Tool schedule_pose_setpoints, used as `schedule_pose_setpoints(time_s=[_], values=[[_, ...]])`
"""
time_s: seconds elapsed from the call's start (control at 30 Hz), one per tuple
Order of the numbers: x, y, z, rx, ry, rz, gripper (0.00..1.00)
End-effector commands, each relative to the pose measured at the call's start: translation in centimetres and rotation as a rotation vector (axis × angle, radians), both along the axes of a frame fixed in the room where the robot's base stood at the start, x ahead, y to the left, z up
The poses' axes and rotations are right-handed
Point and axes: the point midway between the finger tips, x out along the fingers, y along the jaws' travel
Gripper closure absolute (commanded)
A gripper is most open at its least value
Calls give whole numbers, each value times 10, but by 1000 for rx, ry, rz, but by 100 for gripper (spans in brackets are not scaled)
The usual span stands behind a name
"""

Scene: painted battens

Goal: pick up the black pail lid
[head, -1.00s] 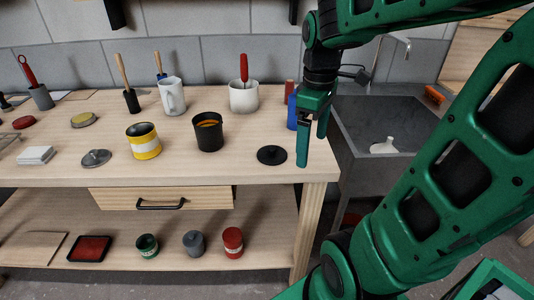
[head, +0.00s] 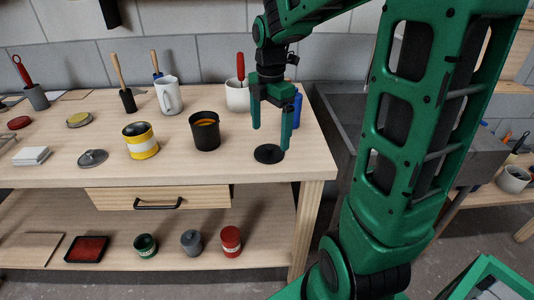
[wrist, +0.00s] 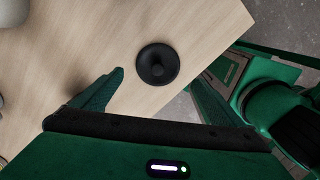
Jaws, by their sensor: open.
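The black pail lid (head: 269,154) lies flat on the workbench top near its right front corner. In the wrist view the lid (wrist: 157,64) is a round black disc with a raised knob, lying beyond the fingertips and between their lines. My gripper (head: 271,140) is open and empty, pointing down above the lid. In the wrist view its two fingers (wrist: 158,76) are spread wide on either side, apart from the lid.
A black pail (head: 205,131) with orange contents stands left of the lid. A yellow-and-white tin (head: 140,141) and a grey lid (head: 92,158) are farther left. A blue object (head: 297,110) stands behind my gripper. A sink (head: 345,115) adjoins on the right.

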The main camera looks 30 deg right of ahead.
Motion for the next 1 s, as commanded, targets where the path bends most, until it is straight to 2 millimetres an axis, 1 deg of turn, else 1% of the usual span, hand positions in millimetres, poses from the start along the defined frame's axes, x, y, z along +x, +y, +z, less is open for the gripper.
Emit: schedule_pose_setpoints(time_s=[0.03, 0.17, 0.23, 0.4, 0.53, 0.63, 0.83, 0.87, 0.9, 0.97, 1.0], values=[[-1, 0, -4, 1, 2, 0, 8], [0, 0, -11, 0, 1, -1, 8], [1, 0, -17, 1, 2, -1, 8], [5, 3, -42, 2, 4, 0, 8], [6, 2, -55, 0, 2, -1, 8], [5, 2, -59, 0, 1, -2, 8], [6, 2, -60, 0, 0, -2, 8], [6, 2, -60, 0, 0, -2, 12], [6, 2, -60, 0, 0, -2, 22], [6, 2, -60, 0, 0, -1, 36], [6, 2, -60, 0, 0, -1, 46]])
